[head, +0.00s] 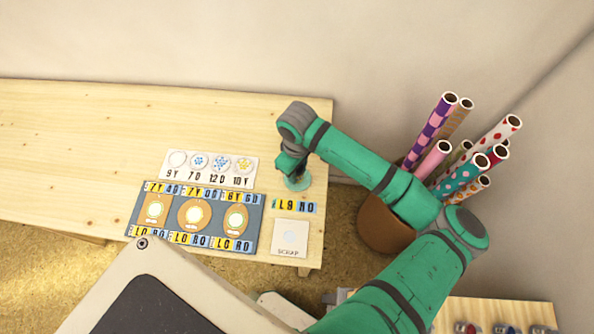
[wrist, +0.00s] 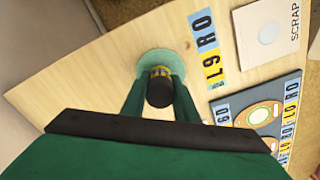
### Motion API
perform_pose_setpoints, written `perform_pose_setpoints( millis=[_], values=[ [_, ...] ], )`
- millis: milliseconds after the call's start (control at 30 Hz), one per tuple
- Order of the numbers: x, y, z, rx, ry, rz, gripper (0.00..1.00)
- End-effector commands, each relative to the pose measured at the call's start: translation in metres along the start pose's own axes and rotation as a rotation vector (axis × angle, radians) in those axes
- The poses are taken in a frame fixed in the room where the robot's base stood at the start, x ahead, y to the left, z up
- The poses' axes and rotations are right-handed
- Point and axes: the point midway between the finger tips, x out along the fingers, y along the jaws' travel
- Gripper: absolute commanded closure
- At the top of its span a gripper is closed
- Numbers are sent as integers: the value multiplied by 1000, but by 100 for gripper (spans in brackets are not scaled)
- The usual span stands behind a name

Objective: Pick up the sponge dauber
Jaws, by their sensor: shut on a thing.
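My gripper (head: 291,166) reaches down at the right end of the wooden table in the head view. In the wrist view my gripper (wrist: 160,85) has its two green fingers closed on the sponge dauber (wrist: 160,91), an upright piece with a dark round top and a yellow band. The dauber is at a round pale-green disc (wrist: 147,61) on the table, which also shows in the head view (head: 299,185). Whether the dauber's lower end touches the disc is hidden. In the head view the dauber is mostly hidden by my gripper.
A label strip (head: 295,206) and a white SCRAP card (head: 290,237) lie nearby. A blue-grey board (head: 216,218) with printed cards and a white strip (head: 178,180) lie to the left. A brown pot (head: 380,232) of patterned rolls stands right of the table. The table's left side is clear.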

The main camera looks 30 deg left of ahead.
Motion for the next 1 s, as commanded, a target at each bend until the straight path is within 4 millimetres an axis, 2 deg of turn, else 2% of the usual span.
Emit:
perform_pose_setpoints(
  millis=[267,567,800,1000],
  values=[
    [-29,0,0,-2,1,2,98],
    [-91,-51,12,-6,4,2,98],
    [-113,-103,24,-5,2,1,98],
    [-124,-126,31,-3,1,3,98]
  ],
)
